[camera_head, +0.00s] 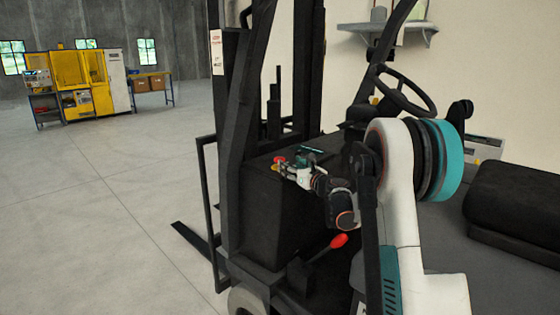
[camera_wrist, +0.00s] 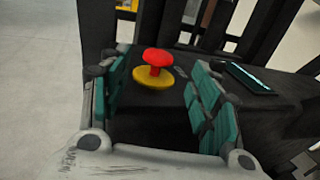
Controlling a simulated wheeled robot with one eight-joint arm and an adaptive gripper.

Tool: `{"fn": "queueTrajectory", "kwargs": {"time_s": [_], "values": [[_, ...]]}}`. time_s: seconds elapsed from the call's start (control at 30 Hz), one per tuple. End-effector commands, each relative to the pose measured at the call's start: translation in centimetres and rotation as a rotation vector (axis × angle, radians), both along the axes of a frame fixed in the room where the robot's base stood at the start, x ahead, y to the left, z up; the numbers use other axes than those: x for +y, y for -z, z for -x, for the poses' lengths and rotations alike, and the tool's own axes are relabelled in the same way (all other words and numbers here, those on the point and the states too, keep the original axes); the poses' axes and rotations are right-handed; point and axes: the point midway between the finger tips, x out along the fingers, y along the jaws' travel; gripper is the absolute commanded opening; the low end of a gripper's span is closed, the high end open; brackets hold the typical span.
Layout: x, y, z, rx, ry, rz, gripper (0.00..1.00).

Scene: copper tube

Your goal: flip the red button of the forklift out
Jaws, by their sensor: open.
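The red button (camera_wrist: 158,57) is a mushroom-shaped knob on a yellow round base (camera_wrist: 153,77), set on the black top of the forklift's front housing. In the wrist view it stands ahead of my gripper (camera_wrist: 157,88), between the lines of the two teal-padded fingers. The fingers are spread wide, with nothing held between them. In the head view the red button (camera_head: 280,159) shows small at the far left end of my arm, close to my gripper (camera_head: 290,167). Whether any finger touches the button I cannot tell. The forklift (camera_head: 265,215) is black.
The forklift's mast (camera_head: 238,130) rises just behind the button. A dark panel with a teal face (camera_wrist: 247,78) lies right of the button. A steering wheel (camera_head: 403,90), a red-knobbed lever (camera_head: 339,241) and a seat (camera_head: 515,205) are nearby. Open floor lies left.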

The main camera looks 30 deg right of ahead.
Motion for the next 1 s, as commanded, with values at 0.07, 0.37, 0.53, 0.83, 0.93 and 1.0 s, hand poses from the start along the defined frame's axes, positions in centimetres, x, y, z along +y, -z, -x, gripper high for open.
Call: {"fn": "queueTrajectory", "kwargs": {"time_s": [0.07,0.37,0.53,0.83,0.93,1.0], "values": [[0.2,0.1,-1.7,0.0,-0.002,0.001,0.57],[0.7,0.1,-6.7,0.0,-0.002,0.001,0.57],[0.7,0.0,-8.1,0.0,-0.001,0.002,0.57],[0.8,0.0,-8.4,0.001,0.0,0.002,0.57],[0.8,0.0,-8.4,0.001,-0.001,0.002,0.46],[0.8,0.0,-8.4,0.001,-0.001,0.002,0.3]]}}
